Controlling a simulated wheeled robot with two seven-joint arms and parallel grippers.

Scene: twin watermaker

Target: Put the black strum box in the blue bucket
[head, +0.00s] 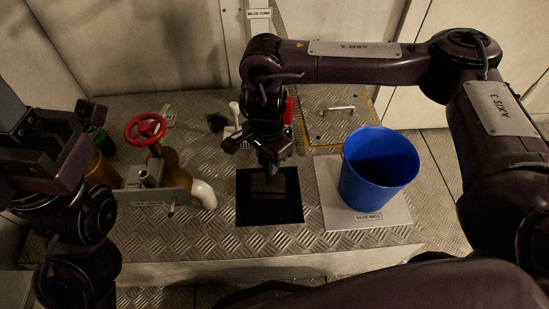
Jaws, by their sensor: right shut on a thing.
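My right gripper (267,168) reaches down over a dark square opening (287,214) in the tread-plate deck. It is shut on the black strum box (268,184), a dark block that shows only dimly below the fingers against the dark opening. How deep the box sits is hard to tell. The blue bucket (379,175) stands upright to the right of the opening on a pale labelled plate (333,214). The visible part of its inside looks empty.
Left of the opening are a red handwheel valve (146,129) and a white pipe elbow (204,194). A red item (290,111) and a white-handled item (235,112) lie behind my right gripper. A hatch with a handle (337,109) is behind the bucket.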

